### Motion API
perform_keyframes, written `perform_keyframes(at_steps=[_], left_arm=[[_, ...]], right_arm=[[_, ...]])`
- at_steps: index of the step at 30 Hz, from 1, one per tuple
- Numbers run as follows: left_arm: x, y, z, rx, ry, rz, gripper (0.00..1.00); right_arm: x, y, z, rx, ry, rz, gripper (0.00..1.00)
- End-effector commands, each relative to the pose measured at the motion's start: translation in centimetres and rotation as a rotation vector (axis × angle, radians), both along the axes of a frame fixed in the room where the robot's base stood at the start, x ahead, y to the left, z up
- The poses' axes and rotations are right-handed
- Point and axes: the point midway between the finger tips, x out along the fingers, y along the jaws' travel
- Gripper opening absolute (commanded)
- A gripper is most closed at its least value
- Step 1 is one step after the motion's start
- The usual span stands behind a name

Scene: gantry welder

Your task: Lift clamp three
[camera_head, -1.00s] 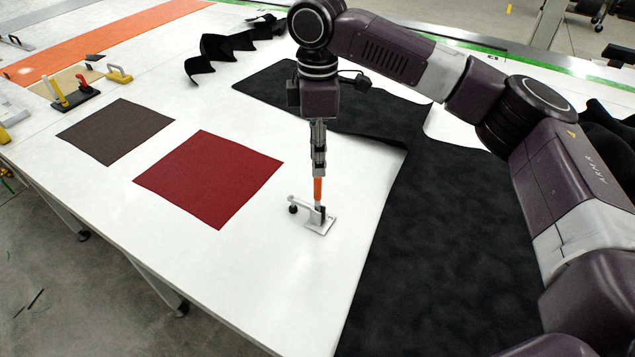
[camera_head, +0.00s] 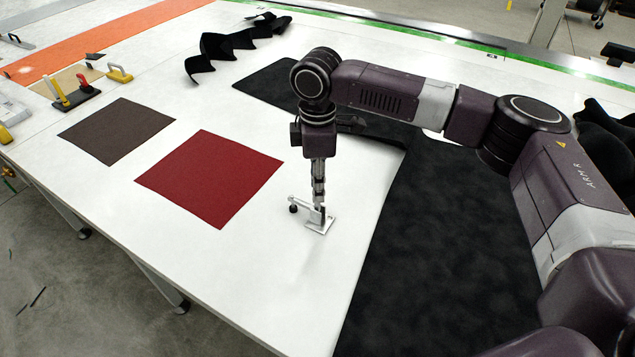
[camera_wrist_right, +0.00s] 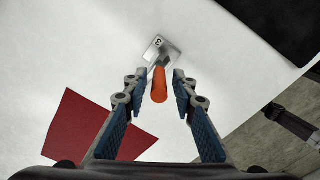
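Clamp three (camera_head: 320,225) is a small metal toggle clamp with a flat base plate, standing on the white table (camera_head: 250,265). In the right wrist view its plate (camera_wrist_right: 160,50) bears a "3", and its orange handle (camera_wrist_right: 159,84) points up toward the camera. My right gripper (camera_head: 318,202) is above the clamp, pointing down. In the right wrist view its two blue-padded fingers (camera_wrist_right: 158,86) are apart, one on each side of the handle, with gaps visible. In the head view the handle is hidden by the fingers. My left gripper is not in view.
A red cloth square (camera_head: 210,178) and a brown square (camera_head: 117,131) lie left of the clamp. Black fabric (camera_head: 440,250) covers the table to the right. Other clamps (camera_head: 75,93) stand at the far left. The white table around the clamp is clear.

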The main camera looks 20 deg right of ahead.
Motion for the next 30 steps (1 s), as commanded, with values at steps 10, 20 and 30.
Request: perform_keyframes(at_steps=[10,20,30], left_arm=[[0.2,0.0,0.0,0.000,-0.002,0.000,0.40],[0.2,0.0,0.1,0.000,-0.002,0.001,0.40],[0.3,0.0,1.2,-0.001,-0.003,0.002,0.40]], right_arm=[[0.0,0.0,0.1,0.000,0.000,0.000,0.00],[-0.1,-0.1,0.1,0.010,-0.008,0.000,0.00],[-1.2,-1.1,0.0,0.113,-0.108,-0.003,0.00]])
